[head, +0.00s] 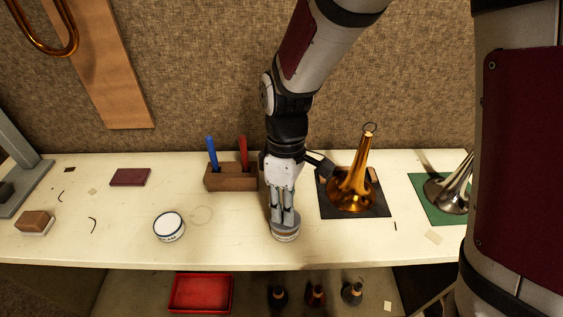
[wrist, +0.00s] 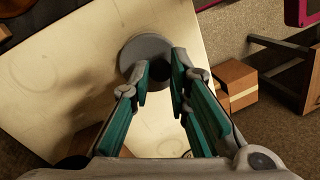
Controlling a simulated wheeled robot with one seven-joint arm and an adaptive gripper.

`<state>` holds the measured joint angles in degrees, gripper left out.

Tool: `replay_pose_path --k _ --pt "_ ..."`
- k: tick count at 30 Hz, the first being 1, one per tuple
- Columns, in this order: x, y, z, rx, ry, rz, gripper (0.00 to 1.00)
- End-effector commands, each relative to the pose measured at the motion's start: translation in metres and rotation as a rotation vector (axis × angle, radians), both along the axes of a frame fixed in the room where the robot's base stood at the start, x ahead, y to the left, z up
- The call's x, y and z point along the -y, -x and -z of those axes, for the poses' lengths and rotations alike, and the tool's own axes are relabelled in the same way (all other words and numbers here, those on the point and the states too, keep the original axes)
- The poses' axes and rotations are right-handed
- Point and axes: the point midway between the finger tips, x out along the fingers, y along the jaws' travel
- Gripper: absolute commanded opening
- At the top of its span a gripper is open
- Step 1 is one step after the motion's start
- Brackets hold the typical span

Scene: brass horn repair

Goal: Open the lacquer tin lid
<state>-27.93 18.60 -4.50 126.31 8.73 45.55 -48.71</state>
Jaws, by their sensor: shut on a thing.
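A wooden holder (head: 231,178) with a blue and a red tool is behind. A brass horn bell (head: 351,187) on a dark mat is close on the right. The bench's front edge is near.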

Motion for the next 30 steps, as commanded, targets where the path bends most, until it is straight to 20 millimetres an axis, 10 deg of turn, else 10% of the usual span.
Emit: replay_pose_path --k 30 --pt "0.000 -0.040 -0.012 -0.612 -0.024 -0.001 0.00"
